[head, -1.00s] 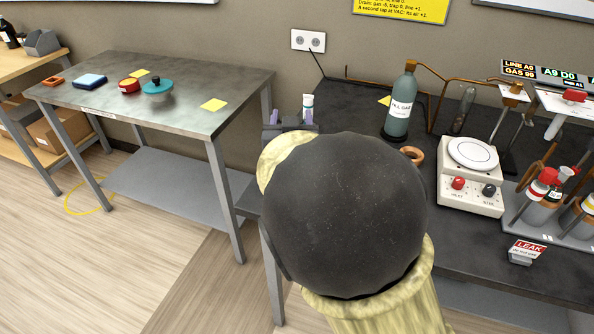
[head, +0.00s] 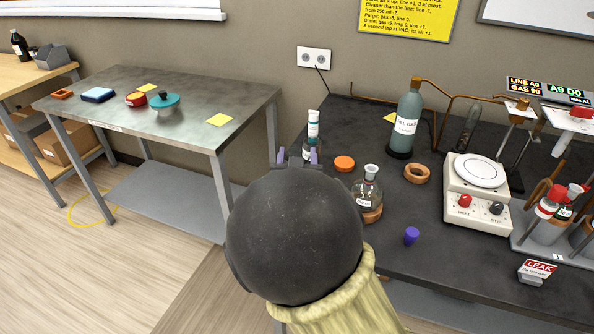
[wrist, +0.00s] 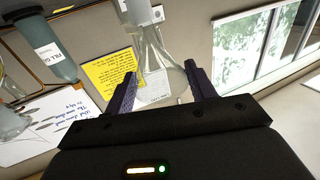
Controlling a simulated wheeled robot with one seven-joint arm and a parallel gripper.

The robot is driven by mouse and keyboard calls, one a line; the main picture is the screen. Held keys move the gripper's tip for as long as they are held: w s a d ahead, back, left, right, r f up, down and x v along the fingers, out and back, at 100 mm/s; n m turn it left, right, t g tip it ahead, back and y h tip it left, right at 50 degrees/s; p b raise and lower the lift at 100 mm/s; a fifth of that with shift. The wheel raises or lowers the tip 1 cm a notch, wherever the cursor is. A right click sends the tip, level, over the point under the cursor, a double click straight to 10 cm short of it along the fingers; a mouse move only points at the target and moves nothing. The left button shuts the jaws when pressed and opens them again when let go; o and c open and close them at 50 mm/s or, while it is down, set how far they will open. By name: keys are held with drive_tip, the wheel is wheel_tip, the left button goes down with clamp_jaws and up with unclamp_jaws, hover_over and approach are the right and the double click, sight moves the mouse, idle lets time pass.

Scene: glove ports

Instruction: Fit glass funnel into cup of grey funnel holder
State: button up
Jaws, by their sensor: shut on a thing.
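My gripper (head: 297,157) shows in the head view as purple fingertips past the dark round wrist, which hides most of what is between them. In the wrist view, my gripper (wrist: 161,72) has its two dark fingers on either side of a clear glass piece, apparently the glass funnel (wrist: 151,52). The glass is see-through, so its outline and contact with the fingers are hard to make out. I cannot pick out the grey funnel holder or its cup for sure in either view.
Beyond the fingers stands a white-capped bottle (head: 313,130). On the dark bench (head: 440,262) are a stoppered flask (head: 367,190), an orange disc (head: 344,163), a purple stopper (head: 411,235), a gas bottle (head: 405,125) and a hotplate (head: 476,190). A steel table (head: 240,105) stands left.

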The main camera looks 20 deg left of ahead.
wheel_tip(320, 180, down, 4)
drive_tip(key=shift+r+b, duration=0.1)
drive_tip(key=shift+b, duration=0.2)
drive_tip(key=shift+f+b, duration=0.3)
drive_tip(key=shift+s+f, duration=0.1)
